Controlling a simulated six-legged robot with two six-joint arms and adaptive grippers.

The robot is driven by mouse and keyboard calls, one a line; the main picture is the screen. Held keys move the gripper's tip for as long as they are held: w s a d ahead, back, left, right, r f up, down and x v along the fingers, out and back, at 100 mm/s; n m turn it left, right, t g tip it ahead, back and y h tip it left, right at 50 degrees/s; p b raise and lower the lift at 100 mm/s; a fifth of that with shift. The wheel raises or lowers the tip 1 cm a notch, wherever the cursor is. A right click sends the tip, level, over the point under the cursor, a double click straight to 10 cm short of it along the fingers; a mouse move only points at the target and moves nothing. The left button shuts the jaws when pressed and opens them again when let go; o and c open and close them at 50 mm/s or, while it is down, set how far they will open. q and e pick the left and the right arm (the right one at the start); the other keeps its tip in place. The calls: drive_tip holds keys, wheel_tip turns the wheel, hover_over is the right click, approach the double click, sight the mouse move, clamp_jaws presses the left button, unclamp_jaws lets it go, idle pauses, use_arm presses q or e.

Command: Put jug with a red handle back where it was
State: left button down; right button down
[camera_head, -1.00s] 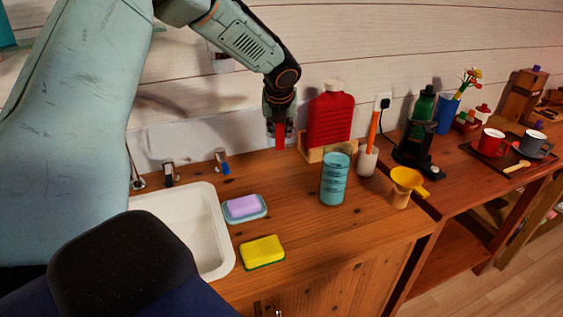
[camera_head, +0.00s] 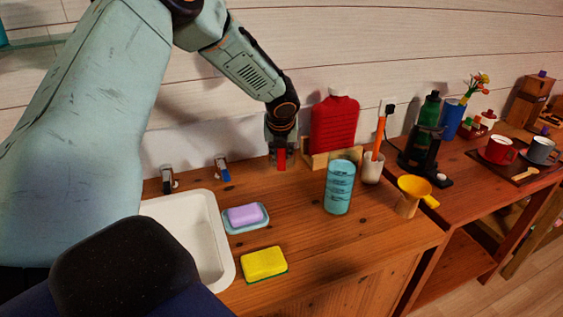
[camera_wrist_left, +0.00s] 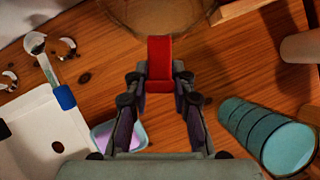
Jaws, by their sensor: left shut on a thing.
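My left gripper (camera_head: 281,155) is above the back of the wooden counter, left of the red hot-water bottle. It is shut on the red handle of the jug (camera_head: 281,162). In the left wrist view, the red handle (camera_wrist_left: 159,62) sits between the fingers of the left gripper (camera_wrist_left: 159,85). The jug's clear round body shows at the top of that view, beyond the handle. In the head view the body is hard to make out behind the gripper. I cannot tell whether the jug's base touches the counter. My right gripper is not in view.
The red hot-water bottle (camera_head: 334,127) stands close to the right of the gripper. A blue cup (camera_head: 339,190) and a white holder (camera_head: 372,168) stand further right. The sink (camera_head: 212,235), taps and soap dish (camera_head: 262,222) are left and in front. Counter before the gripper is bare.

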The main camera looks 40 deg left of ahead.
sight(282, 157)
use_arm(q)
drive_tip(key=f, duration=0.3)
drive_tip(key=shift+w+a+b, duration=0.1)
drive_tip(key=shift+w+b, duration=0.1)
drive_tip(key=shift+b, duration=0.15)
drive_tip(key=shift+d+f, duration=0.2)
drive_tip(key=shift+d+r, duration=0.2)
drive_tip(key=shift+r, duration=0.05)
drive_tip(key=shift+s+a+f, duration=0.15)
drive_tip(key=shift+a+f, duration=0.1)
drive_tip(key=c, duration=1.5)
unclamp_jaws()
drive_tip(key=shift+a, duration=0.1)
drive_tip(key=o, duration=0.3)
drive_tip(key=shift+w, duration=0.2)
drive_tip(key=shift+o, duration=0.3)
drive_tip(key=shift+d, duration=0.3)
drive_tip(key=shift+s+a, duration=0.1)
drive_tip(key=shift+s, duration=0.05)
drive_tip(key=shift+a+r, duration=0.1)
